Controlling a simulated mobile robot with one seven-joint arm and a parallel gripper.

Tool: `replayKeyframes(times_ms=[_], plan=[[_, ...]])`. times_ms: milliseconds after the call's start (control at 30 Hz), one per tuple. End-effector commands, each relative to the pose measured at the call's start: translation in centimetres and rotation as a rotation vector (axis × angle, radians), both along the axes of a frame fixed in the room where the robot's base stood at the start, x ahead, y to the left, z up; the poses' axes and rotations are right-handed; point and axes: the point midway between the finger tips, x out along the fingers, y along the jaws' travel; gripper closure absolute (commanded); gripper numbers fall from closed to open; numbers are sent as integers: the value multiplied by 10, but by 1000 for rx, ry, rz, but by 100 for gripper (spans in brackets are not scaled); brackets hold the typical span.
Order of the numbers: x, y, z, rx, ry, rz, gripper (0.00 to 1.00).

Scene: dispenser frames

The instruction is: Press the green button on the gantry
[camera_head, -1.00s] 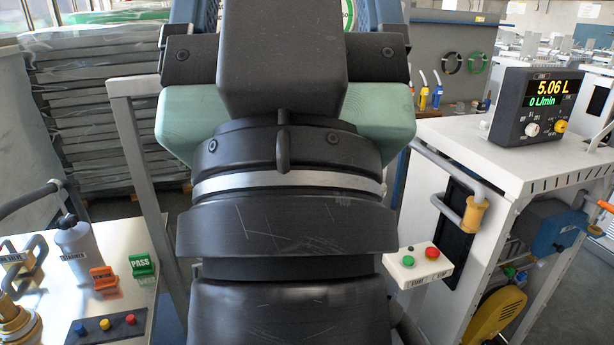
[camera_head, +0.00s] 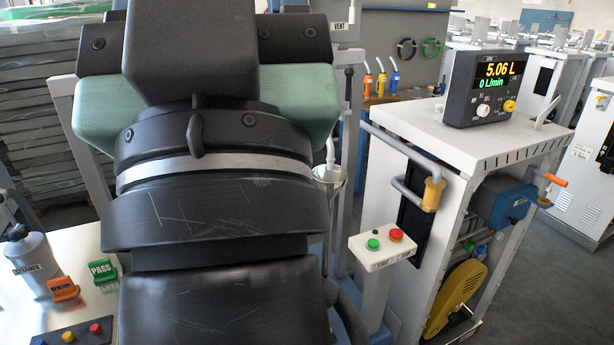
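The green button (camera_head: 373,244) sits on the left of a small white box (camera_head: 384,260) at the right of the middle of the view. A red button (camera_head: 396,235) is beside it on the same box. Labels on the box's front are too small to read surely. The box is on a grey upright post, left of a white cabinet. My arm fills the left and middle of the view, left of the box. My gripper is not in view. Nothing is seen touching the green button.
The white cabinet (camera_head: 480,142) carries a display unit (camera_head: 484,88) reading 5.06 L and 0 L/min. A bench at left holds a green PASS block (camera_head: 102,272), an orange block (camera_head: 63,289) and a grey bottle (camera_head: 33,265).

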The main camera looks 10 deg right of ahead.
Motion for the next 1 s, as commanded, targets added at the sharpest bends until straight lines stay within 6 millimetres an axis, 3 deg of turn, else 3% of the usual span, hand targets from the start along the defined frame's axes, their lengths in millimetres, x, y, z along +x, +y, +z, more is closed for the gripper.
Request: replayKeyframes(times_ms=[33,200,300,1000], plan=[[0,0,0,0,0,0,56],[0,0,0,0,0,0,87],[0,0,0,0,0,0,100],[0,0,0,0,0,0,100]])
